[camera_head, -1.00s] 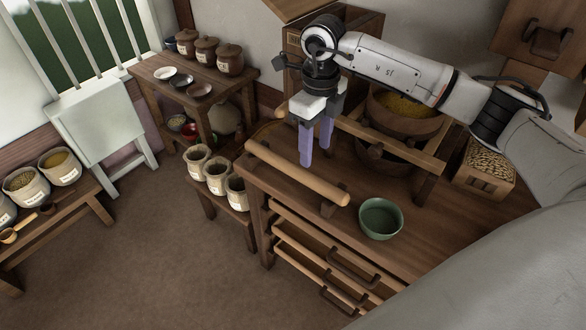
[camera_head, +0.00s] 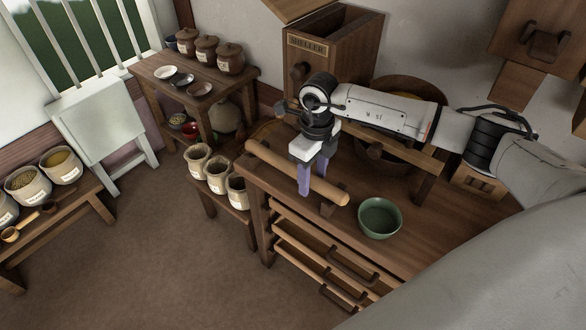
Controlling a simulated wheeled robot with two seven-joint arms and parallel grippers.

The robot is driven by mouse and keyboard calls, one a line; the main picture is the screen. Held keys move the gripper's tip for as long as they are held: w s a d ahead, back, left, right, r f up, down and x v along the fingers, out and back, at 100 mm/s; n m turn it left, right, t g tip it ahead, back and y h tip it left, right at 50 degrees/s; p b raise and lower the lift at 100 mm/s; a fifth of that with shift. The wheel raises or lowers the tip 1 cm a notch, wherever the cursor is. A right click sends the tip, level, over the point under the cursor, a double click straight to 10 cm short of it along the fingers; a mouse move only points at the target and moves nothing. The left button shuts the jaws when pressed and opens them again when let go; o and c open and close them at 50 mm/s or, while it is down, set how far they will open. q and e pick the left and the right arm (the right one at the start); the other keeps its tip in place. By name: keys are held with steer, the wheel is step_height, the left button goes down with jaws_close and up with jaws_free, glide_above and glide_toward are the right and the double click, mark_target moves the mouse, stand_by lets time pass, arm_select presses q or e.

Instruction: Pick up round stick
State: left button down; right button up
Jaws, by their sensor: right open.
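The round stick (camera_head: 270,166) is a light brown wooden rod lying along the left edge of the wooden worktop, resting on small dark supports. My right gripper (camera_head: 311,184) has purple fingers pointing down and is open. Its fingers are at the stick's middle-right part, overlapping it in the picture. One finger shows in front of the stick; whether the fingers straddle or touch it I cannot tell. My left gripper is not in view.
A green bowl (camera_head: 380,217) stands on the worktop right of the stick. A sheller box (camera_head: 335,45) and a large round wooden vessel stand behind my right arm. Open drawers (camera_head: 310,246) jut out below the worktop. Pots (camera_head: 215,172) stand on a low bench at left.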

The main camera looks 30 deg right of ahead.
jaws_close()
step_height(320, 180, up, 10)
steer(key=shift+b, duration=0.35)
